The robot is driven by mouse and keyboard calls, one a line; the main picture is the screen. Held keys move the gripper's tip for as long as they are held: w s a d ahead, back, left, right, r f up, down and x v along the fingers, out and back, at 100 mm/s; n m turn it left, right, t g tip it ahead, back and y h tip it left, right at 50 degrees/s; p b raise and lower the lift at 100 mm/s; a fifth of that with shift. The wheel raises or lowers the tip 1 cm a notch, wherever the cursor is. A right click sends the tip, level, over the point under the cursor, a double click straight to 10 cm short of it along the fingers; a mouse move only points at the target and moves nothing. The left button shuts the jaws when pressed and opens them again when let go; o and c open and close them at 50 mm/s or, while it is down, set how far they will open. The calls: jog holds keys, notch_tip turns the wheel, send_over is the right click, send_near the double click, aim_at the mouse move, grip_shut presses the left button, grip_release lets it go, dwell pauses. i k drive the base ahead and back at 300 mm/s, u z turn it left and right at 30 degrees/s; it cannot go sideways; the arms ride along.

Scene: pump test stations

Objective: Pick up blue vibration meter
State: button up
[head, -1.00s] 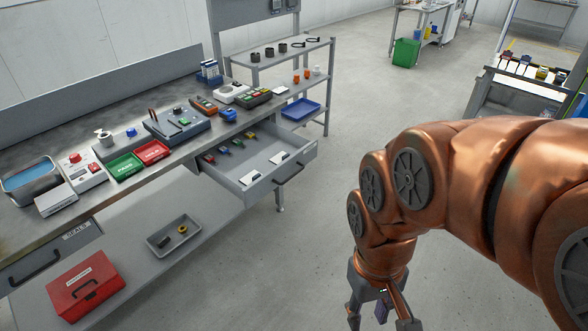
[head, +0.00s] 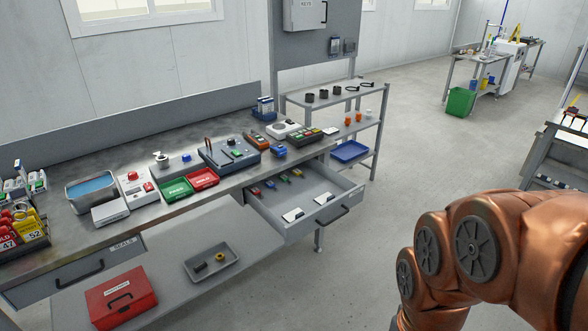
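A small blue device (head: 279,151) lies on the steel workbench near its front edge, above the open drawer. It may be the vibration meter, but it is too small to tell for sure. Another small blue item (head: 186,157) sits farther left on the bench, behind the green and red trays. My copper arm is at the lower right, over the floor and apart from the bench. My gripper is below the picture's bottom edge, so its fingers are hidden.
An open drawer (head: 287,226) with small coloured items juts from the workbench (head: 120,150). An orange handheld device (head: 260,139) and a grey-blue test unit (head: 229,152) lie near the blue device. A shelf rack (head: 378,128) stands right of the bench. The floor between bench and arm is clear.

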aim_at(278, 149)
jog(key=u, duration=0.55)
jog(key=i, duration=0.7)
jog(key=u, duration=0.85)
jog(key=i, duration=1.2)
jog(key=z, duration=0.45)
jog(key=i, duration=0.55)
jog(key=z, duration=0.35)
